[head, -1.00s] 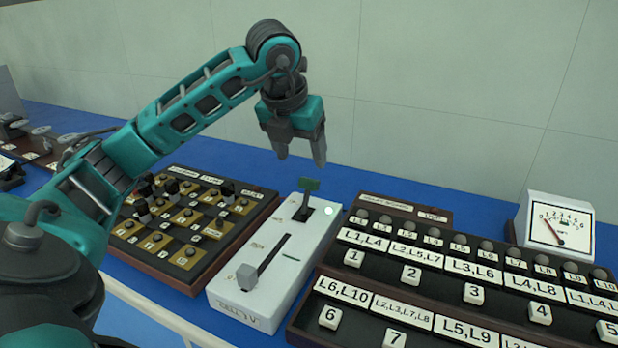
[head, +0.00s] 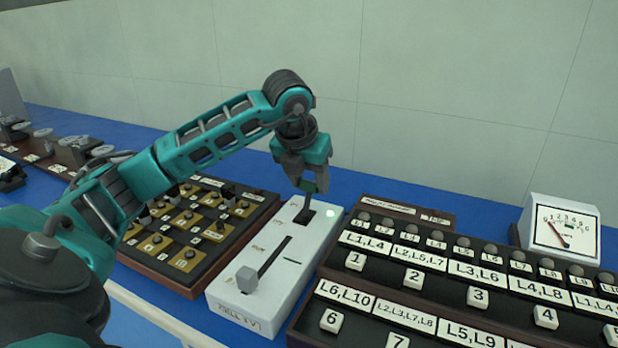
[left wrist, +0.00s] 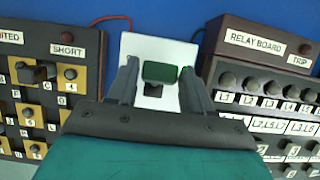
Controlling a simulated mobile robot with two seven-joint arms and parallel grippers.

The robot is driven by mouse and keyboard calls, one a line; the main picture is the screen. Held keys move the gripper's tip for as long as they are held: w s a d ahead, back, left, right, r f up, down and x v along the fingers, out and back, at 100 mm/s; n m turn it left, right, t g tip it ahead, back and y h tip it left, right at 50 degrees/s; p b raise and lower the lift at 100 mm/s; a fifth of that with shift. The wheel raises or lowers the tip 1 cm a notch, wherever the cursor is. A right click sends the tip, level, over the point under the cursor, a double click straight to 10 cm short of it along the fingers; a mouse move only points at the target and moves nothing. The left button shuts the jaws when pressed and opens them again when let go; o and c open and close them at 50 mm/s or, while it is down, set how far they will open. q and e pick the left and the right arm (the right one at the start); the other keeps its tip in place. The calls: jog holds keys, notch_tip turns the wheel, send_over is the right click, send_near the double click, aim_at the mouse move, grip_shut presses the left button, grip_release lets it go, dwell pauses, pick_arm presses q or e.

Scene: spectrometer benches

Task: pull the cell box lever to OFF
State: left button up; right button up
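The white box (head: 225,303) stands in the middle of the bench, taken to be the cell box; its front label is too blurred to read. A green-handled lever (left wrist: 160,73) rises from a dark slot at its far end. In the head view the handle is mostly hidden by my left gripper (head: 309,186), and its dark base (head: 304,215) shows below. In the left wrist view the gripper is open, one finger on each side of the green handle, with gaps visible. My right gripper is not in view.
A board with brass plates (head: 186,259) stands close on the left of the box. The relay board (left wrist: 254,40) with numbered keys stands close on the right. A white dial meter (head: 562,229) is at the far right. Free air lies above the boards.

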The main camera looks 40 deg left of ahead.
pick_arm(q)
grip_shut()
dwell(0.4)
